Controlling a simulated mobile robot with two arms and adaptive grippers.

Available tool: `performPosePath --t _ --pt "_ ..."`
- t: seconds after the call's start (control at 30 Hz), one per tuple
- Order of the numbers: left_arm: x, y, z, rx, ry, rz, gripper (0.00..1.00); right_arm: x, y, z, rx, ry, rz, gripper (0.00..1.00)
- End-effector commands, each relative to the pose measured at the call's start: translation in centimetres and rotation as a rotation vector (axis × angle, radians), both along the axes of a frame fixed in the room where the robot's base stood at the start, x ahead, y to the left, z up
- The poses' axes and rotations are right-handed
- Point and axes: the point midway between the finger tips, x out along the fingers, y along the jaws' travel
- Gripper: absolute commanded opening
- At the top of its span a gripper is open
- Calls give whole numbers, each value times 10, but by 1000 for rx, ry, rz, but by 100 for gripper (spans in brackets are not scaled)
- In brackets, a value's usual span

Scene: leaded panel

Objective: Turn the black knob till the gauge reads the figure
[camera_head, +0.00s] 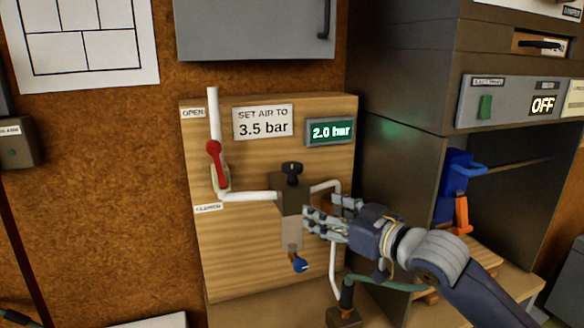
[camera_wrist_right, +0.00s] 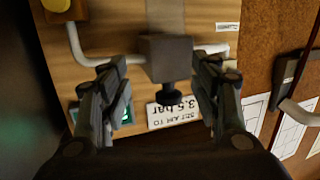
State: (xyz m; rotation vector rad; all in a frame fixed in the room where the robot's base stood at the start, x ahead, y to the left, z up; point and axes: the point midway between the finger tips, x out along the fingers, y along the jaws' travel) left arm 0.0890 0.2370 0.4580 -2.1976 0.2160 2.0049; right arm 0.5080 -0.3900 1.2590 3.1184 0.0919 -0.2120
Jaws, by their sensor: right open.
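The black knob (camera_head: 292,170) sits on top of a grey regulator block (camera_head: 289,196) on a wooden panel. The green gauge (camera_head: 330,131) reads 2.0 bar, and the sign (camera_head: 263,122) reads "SET AIR TO 3.5 bar". My right gripper (camera_head: 322,213) is open and empty, in front of the block, lower and to the right of the knob. In the right wrist view, which is upside down, the knob (camera_wrist_right: 170,95) and block (camera_wrist_right: 166,58) show between the spread fingers; no contact is visible. A finger partly hides the gauge (camera_wrist_right: 124,114). My left gripper is out of view.
A red valve lever (camera_head: 214,162) stands on the white pipe left of the block. A blue knob (camera_head: 299,265) hangs below the block. A dark cabinet (camera_head: 400,190) rises at the right, and a grey box (camera_head: 255,28) hangs above the panel.

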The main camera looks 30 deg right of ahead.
Motion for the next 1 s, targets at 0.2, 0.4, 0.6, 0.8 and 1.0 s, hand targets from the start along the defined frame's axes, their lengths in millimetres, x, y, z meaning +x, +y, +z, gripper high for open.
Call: performPosePath --t 0.2,0.4,0.6,0.8,1.0 --pt "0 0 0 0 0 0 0 0 5 67 23 -132 49 58" --pt "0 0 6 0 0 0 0 12 6 71 25 -136 51 58" --pt "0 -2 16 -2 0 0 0 33 7 72 26 -136 49 58" --pt "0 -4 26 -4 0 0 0 56 10 72 24 -136 49 58" --pt "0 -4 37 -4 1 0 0 79 13 72 25 -136 49 58"
